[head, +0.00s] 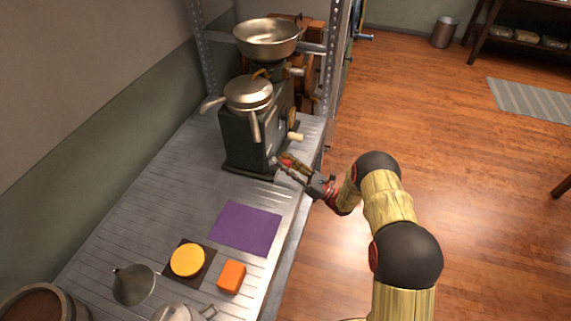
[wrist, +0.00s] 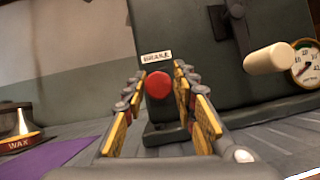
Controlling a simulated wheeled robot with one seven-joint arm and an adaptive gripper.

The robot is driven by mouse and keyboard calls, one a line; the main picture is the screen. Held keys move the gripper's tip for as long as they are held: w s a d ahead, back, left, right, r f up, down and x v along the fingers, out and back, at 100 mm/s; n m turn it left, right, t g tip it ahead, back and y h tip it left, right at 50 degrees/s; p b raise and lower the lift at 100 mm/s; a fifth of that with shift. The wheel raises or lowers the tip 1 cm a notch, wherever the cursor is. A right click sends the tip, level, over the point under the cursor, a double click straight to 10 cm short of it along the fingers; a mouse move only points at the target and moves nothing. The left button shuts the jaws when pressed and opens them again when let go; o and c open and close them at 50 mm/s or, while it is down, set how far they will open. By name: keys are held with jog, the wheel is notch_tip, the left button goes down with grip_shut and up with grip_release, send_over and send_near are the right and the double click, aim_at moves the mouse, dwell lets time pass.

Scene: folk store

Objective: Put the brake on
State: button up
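The brake is a red round knob (wrist: 158,85) on a dark stem at the lower front of a dark green machine (wrist: 115,112), under a white label reading BRAKE (wrist: 156,57). In the head view the machine (head: 243,148) stands on the metal counter. My gripper (wrist: 161,80) is open, with one yellow-padded finger on each side of the knob in the wrist view. I cannot tell whether the knob is between the fingertips or just beyond them. No finger clearly touches it. In the head view my gripper (head: 280,167) is close to the machine's lower front.
A crank with a pale handle (wrist: 270,59) and a dial (wrist: 306,65) are to the right of the brake. A purple mat (head: 245,228), a yellow disc (head: 187,260) and an orange block (head: 231,277) lie nearer on the counter (head: 150,215). A metal pot (head: 249,92) tops the machine.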

jog(key=shift+o, duration=1.2)
jog(key=v, duration=1.2)
jog(key=shift+a, duration=0.1)
jog(key=shift+c, duration=0.4)
